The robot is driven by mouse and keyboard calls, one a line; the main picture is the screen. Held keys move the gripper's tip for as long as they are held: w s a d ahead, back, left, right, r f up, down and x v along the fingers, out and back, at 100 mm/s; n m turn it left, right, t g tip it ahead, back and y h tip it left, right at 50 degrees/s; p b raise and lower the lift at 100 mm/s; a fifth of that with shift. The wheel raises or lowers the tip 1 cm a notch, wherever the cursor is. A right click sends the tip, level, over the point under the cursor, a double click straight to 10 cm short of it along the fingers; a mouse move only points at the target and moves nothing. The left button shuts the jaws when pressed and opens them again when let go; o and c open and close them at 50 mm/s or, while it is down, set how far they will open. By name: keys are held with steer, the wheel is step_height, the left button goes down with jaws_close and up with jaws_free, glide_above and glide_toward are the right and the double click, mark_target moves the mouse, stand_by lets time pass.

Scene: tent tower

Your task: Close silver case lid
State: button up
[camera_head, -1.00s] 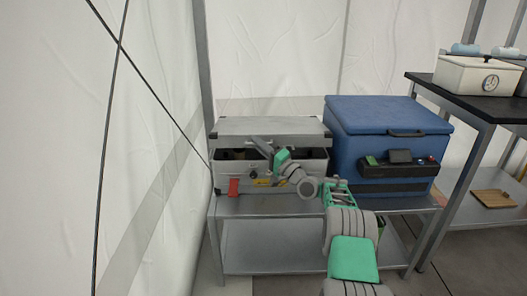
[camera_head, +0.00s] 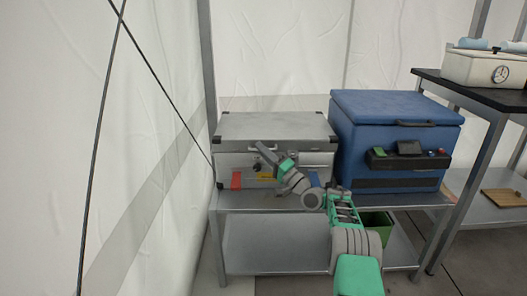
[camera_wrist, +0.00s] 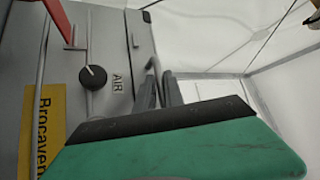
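The silver case (camera_head: 225,165) stands on the left of the metal table. Its lid (camera_head: 275,126) lies flat on the body, with no dark gap showing at the front. My gripper (camera_head: 261,150) is at the front of the case, near the lid's front edge. In the wrist view the case front (camera_wrist: 115,40) fills the left side, with a black knob, a yellow label and a red piece. The gripper fingers (camera_wrist: 160,90) show as two dark bars close together near the case. I cannot tell whether they touch it or are fully shut.
A blue cooler box (camera_head: 395,130) stands close to the right of the case. The metal table (camera_head: 280,200) has a narrow bare strip in front. A green bin (camera_head: 377,226) is below. A black-topped table (camera_head: 480,92) with a white box (camera_head: 480,68) is at right.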

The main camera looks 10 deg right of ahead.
steer(key=shift+o, duration=0.3)
steer(key=v, duration=0.6)
steer(key=shift+d+f+p, duration=0.2)
steer(key=shift+f+p, duration=0.15)
steer(key=shift+p, duration=0.1)
steer(key=shift+s+d+f+b, duration=0.1)
steer(key=shift+s+d+b, duration=0.2)
steer(key=shift+s, duration=0.4)
